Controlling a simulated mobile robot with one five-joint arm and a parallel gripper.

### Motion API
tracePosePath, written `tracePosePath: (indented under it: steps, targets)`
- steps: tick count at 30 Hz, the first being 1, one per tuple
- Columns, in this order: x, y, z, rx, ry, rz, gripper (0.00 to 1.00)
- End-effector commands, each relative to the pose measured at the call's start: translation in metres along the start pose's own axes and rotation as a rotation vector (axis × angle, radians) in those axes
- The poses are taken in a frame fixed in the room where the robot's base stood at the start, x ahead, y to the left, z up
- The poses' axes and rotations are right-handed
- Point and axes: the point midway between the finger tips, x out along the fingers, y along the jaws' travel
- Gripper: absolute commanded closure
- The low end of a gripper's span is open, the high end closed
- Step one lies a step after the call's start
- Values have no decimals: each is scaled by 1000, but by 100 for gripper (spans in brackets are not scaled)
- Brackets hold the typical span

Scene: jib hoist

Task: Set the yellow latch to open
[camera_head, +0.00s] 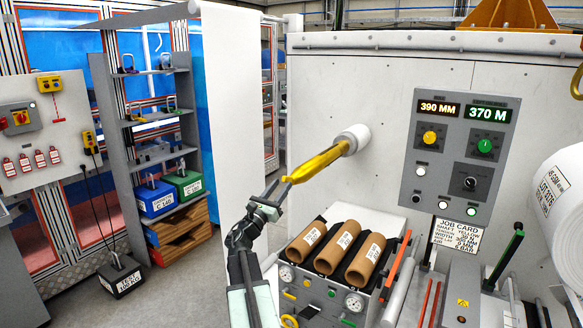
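A long yellow bar (319,165) sticks out toward me from a white round hub (353,139) on the pale machine wall. Several yellow parts show, and I cannot tell for sure which is the latch. My gripper (281,188) is at the bar's near, lower-left end.
Several brown cores (337,247) lie in a rack right of my arm. A grey panel (446,194) with displays and knobs is on the wall. A job card (457,234) and a white roll (563,193) are at right. Shelves (163,120) stand at left.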

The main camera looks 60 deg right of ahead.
Motion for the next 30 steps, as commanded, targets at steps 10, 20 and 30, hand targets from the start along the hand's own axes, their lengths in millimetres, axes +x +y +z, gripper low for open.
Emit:
tracePosePath:
  steps: [10,20,30]
  targets:
    - [35,1,2,4,1,-2,64]
    - [78,0,0,6,1,-2,64]
    - [77,0,-1,6,2,-2,100]
